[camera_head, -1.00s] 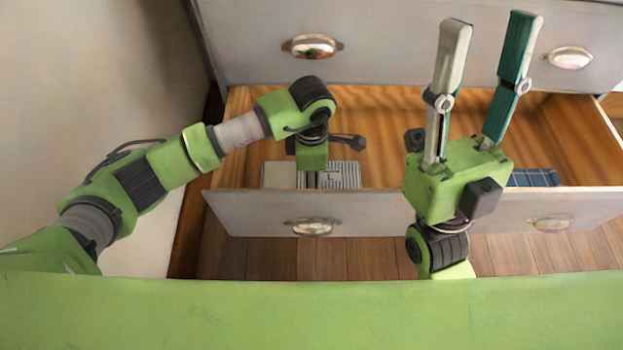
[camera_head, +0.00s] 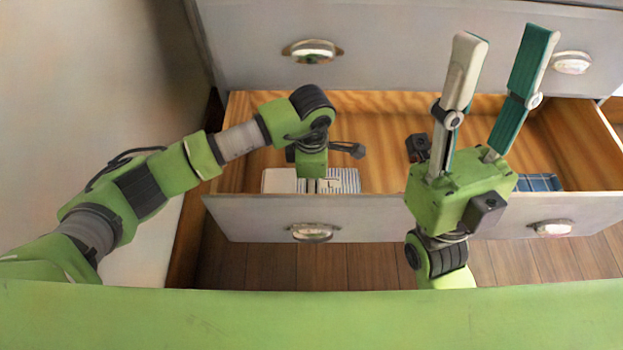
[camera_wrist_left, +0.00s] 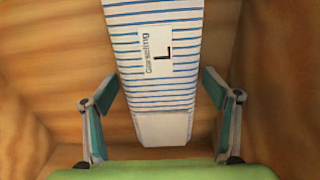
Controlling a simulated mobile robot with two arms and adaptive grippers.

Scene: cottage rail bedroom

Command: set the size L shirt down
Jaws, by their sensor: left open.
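The size L shirt (camera_wrist_left: 160,50) is a folded white cloth with blue stripes and a white label marked L. It lies in the left part of the open drawer, and in the head view its striped part (camera_head: 346,178) shows beside my gripper. My left gripper (camera_wrist_left: 158,82) is open, with one finger on each side of the shirt and visible gaps between. In the head view my left gripper points down into the drawer, and its fingers are hidden. My right gripper (camera_head: 505,40) is open and empty, fingers pointing up, in front of the drawer's right half.
The open drawer (camera_head: 260,215) has a wooden inside and a grey front. A blue checked cloth (camera_head: 538,183) lies at its right, partly hidden by my right gripper. A closed drawer (camera_head: 400,45) is above. The drawer's middle floor looks bare.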

